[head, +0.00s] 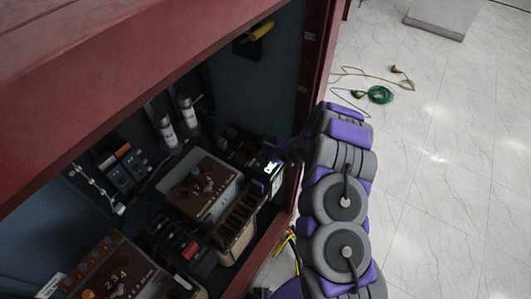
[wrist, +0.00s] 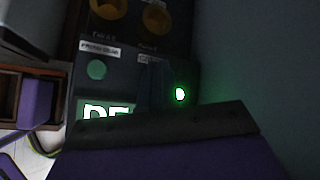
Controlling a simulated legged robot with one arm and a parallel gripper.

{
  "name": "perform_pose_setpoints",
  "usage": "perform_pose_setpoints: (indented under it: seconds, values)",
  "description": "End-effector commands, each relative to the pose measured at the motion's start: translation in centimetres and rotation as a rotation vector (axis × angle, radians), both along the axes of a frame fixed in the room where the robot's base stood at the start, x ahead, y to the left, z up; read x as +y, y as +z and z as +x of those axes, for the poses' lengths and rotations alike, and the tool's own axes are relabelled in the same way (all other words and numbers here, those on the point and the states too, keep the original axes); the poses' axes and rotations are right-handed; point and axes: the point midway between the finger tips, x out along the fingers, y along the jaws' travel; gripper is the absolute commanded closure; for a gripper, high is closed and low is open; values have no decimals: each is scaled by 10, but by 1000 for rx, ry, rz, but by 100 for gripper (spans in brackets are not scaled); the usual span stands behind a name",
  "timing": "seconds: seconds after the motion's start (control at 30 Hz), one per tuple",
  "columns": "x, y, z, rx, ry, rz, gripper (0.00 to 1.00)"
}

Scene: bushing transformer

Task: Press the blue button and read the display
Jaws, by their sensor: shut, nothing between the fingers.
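A dark control unit with a lit display (head: 271,167) sits at the right side of the open red cabinet in the head view. In the wrist view the display (wrist: 105,111) shows bright letters that look like "DE", with the rest cut off by my gripper's body. My gripper (wrist: 154,85) is shut and empty, its dark fingers against or just in front of the panel under a small label. I cannot tell whether they touch. No blue button is visible; the fingers cover that part of the panel. In the head view my gripper (head: 288,150) is dark and hard to make out beside the unit.
A green button (wrist: 96,69) and a glowing green lamp (wrist: 180,94) flank the fingers. Yellow knobs (wrist: 157,17) are above. The red cabinet frame (head: 312,75) stands close to my arm. Pale floor with a green cable (head: 379,95) lies right.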

Motion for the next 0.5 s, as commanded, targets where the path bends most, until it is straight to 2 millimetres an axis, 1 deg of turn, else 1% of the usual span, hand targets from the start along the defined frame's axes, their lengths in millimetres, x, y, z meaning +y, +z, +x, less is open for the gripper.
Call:
perform_pose_setpoints:
  seconds: [0.5]
  values:
    - [0,-5,0,1,-1,0,100]
